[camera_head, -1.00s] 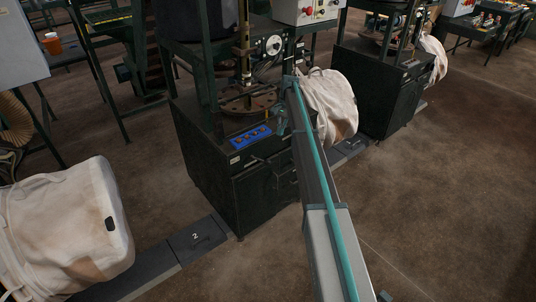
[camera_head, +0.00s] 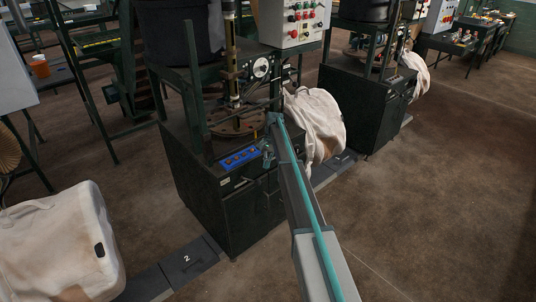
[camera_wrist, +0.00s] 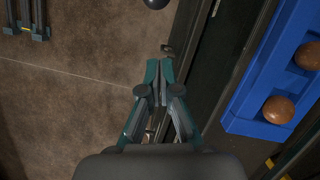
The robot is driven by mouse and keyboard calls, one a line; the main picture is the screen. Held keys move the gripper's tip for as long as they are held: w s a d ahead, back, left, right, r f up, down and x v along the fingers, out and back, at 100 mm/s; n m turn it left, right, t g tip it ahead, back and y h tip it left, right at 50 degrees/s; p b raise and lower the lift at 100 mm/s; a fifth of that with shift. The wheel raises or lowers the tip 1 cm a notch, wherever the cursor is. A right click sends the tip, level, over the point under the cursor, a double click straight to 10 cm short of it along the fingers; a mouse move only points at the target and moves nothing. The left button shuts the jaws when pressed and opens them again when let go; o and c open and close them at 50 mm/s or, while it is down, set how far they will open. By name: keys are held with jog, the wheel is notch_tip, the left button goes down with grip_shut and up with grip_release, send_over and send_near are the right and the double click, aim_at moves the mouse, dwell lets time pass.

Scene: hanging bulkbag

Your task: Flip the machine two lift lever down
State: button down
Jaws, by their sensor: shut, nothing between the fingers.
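Machine two (camera_head: 205,185) is the dark green cabinet beside the floor plate marked 2 (camera_head: 187,258). The panel fills the right of the wrist view (camera_wrist: 240,112). My gripper (camera_wrist: 162,95) is shut and empty, pointing down along the cabinet front beside the panel. It is small in the head view (camera_head: 268,157). A dark round knob (camera_wrist: 155,3) shows at the top edge of the wrist view, apart from my fingers. I cannot tell for sure whether it is the lift lever.
A white bag (camera_head: 318,120) hangs behind my arm, right of the machine. Another white bag (camera_head: 60,240) is at the lower left. A control box (camera_head: 290,22) with coloured buttons stands above. A second machine (camera_head: 365,100) is behind. The floor at right is clear.

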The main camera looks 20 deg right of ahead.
jog(key=s+a+f+p, duration=0.2)
jog(key=s+a+f, duration=0.1)
jog(key=shift+s+a, duration=0.1)
jog(key=shift+a, duration=0.15)
jog(key=shift+s+d+f, duration=0.1)
jog(key=shift+s+d, duration=0.05)
dwell(0.4)
